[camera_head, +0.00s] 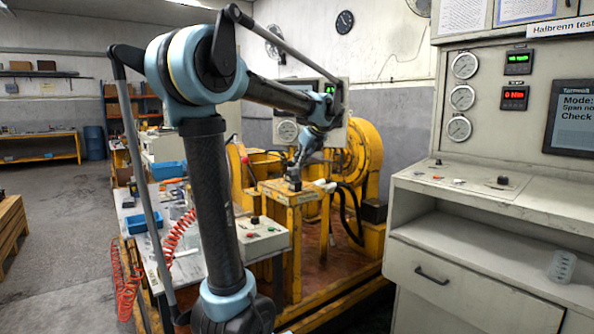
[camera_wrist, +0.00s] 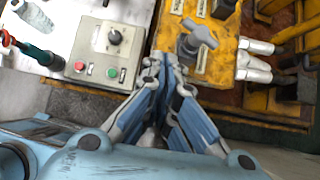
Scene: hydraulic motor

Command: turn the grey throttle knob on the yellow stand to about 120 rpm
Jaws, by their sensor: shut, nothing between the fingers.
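The yellow stand (camera_head: 288,196) stands in the middle of the head view, and its top (camera_wrist: 222,62) fills the upper middle of the wrist view. The grey throttle knob (camera_wrist: 198,36) is a cross-bar handle on that top. In the head view I cannot make the knob out behind my gripper (camera_head: 295,184). In the wrist view my gripper (camera_wrist: 165,62) has its fingers together and empty, pointing at the stand's near left edge. The fingertips appear below and left of the knob, apart from it in the picture; their height above the stand is unclear.
A control box (camera_head: 262,238) with a black knob (camera_wrist: 115,37) and red and green buttons is left of the stand. White-capped fittings (camera_wrist: 254,68) are right of the knob. A console (camera_head: 480,190) with gauges, a green display (camera_head: 516,57) and a red one (camera_head: 514,97) stands right.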

